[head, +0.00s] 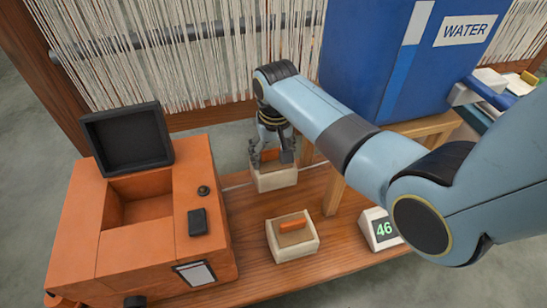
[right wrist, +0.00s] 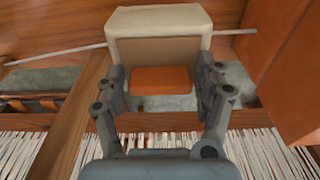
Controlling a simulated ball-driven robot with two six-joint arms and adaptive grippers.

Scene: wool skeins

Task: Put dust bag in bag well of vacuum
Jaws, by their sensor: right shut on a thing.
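The orange vacuum (head: 75,235) stands at the left. Its black lid (head: 128,140) is raised, and its bag well (head: 140,207) is open and looks empty. My right gripper (head: 272,160) is shut on the orange tab of a cream dust bag (head: 274,180), behind a second bag. In the right wrist view, the fingers (right wrist: 163,85) are on either side of the orange tab, below the bag's cream body (right wrist: 160,22). I cannot tell whether the held bag touches the bench. The second cream bag (head: 293,246), with an orange tab, sits on the bench. My left gripper is not in view.
A blue WATER tank (head: 385,55) stands on a wooden stand (head: 335,185) at the right. A loom with pale threads (head: 170,55) is behind. Bare bench lies between vacuum and bags.

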